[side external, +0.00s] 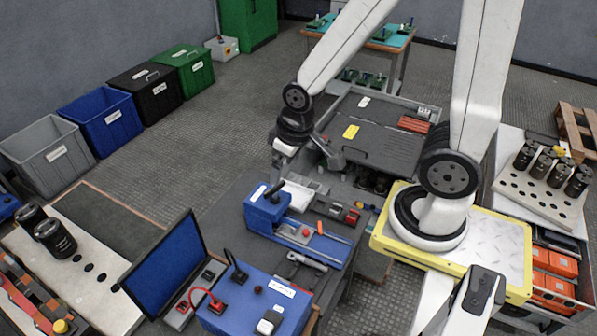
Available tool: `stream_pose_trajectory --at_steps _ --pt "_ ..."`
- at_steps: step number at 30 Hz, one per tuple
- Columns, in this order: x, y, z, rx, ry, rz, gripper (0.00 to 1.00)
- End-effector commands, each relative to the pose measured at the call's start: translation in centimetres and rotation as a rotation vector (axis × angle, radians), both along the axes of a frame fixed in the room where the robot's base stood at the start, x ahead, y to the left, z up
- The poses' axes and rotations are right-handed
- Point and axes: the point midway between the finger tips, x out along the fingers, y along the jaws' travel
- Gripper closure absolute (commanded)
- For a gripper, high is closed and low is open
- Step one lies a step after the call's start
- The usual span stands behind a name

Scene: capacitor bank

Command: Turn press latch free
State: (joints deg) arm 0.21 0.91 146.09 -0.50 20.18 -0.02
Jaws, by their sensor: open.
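My gripper (283,163) hangs from the black wrist near the middle of the view, small and partly hidden by the wrist. It is open, and I see nothing held in it. Below it stands a blue press-like fixture (265,212) with a black handle (274,191) and a long bed reaching right. To the right of my gripper is a large dark grey lidded unit (385,130) with a yellow label, with a grey lever-like part (330,152) at its near left corner. I cannot tell which small part is the press latch. The gripper appears apart from the handle.
A laptop (165,265) and a blue control box (255,300) stand at the front. Racks with black capacitors (50,235) stand left and right (550,192). Bins (100,120) line the wall.

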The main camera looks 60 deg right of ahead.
Motion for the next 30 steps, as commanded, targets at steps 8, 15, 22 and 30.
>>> stream_pose_trajectory --at_steps 8,15,22,30 --pt "1.6 -1.5 -2.1 -0.039 0.068 0.044 0.00" --pt "3.5 -3.7 -5.5 -0.085 0.160 0.112 0.00" --pt "4.7 -6.0 -9.5 -0.120 0.251 0.182 0.00" --pt "5.2 -8.8 -14.8 -0.148 0.359 0.268 0.00"
